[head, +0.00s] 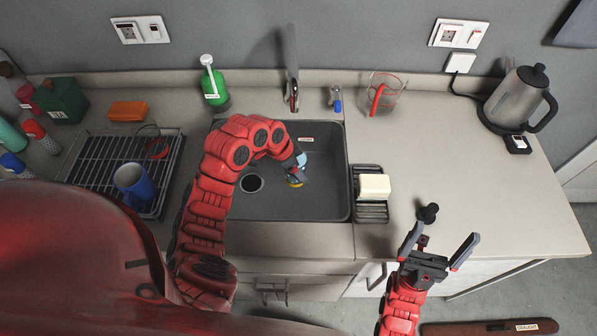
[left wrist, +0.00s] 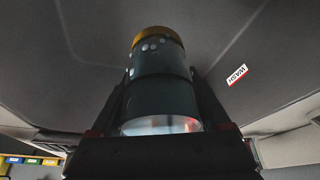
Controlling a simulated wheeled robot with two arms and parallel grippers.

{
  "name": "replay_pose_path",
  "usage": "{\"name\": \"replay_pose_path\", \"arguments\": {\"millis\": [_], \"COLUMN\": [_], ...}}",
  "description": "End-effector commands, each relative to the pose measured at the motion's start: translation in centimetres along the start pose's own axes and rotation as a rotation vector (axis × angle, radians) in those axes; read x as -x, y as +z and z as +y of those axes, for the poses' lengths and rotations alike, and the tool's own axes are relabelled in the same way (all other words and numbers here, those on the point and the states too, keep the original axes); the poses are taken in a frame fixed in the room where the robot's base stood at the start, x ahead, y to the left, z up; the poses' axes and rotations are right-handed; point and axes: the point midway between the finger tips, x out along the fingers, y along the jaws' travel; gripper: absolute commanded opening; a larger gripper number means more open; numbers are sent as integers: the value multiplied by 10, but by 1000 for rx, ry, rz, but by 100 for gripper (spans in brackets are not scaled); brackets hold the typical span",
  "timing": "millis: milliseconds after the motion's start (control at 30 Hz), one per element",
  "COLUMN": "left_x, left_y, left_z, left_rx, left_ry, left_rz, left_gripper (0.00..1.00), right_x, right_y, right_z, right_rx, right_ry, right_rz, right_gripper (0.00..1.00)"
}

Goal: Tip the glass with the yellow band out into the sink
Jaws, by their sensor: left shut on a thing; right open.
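The glass with the yellow band (head: 295,183) is inside the sink (head: 325,205), over its middle. My left gripper (head: 298,167) is shut on this glass. In the left wrist view the glass (left wrist: 160,90) sits between my fingers, dark and see-through with pale dots. Its yellow band (left wrist: 158,35) is at the end away from my wrist. In the head view that end points down towards the sink floor. My arm hides part of the glass, and I cannot tell whether liquid is in it. My right gripper (head: 446,232) is open and empty by the counter's front edge.
A drain (head: 251,183) is left in the sink, and a tap (head: 292,70) stands behind. A rack with a blue mug (head: 133,185) is at left. A sponge (head: 375,187), a glass jug (head: 385,92) and a kettle (head: 518,95) are at right. The right counter is mostly clear.

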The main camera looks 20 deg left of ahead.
Motion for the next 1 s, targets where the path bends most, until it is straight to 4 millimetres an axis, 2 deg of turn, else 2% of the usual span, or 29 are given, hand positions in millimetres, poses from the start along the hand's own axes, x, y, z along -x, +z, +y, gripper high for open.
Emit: {"name": "replay_pose_path", "arguments": {"millis": [33, 100, 500, 600, 700, 1000], "left_x": [8, 11, 11, 11, 8, 9], "left_y": [-4, -5, -4, -2, 0, -3], "left_z": [-1, -1, -1, -1, -2, -1], "left_rx": [0, 0, 2, 8, 11, 0], "left_ry": [-3, -4, -2, -2, -4, -8], "left_rz": [3, 3, 13, 88, 206, 350], "left_gripper": [0, 0, 0, 0, 0, 0], "right_x": [-6, -7, -6, -7, 2, 17], "right_y": [-1, -1, -1, -1, 0, 3], "right_z": [0, 0, 0, 0, 0, -1], "right_rx": [0, 0, 0, 0, 0, 0], "right_ry": [0, 0, 0, 0, 0, 0], "right_rz": [0, 0, 0, 0, 0, 0], "right_gripper": [96, 96, 96, 96, 96, 96]}}
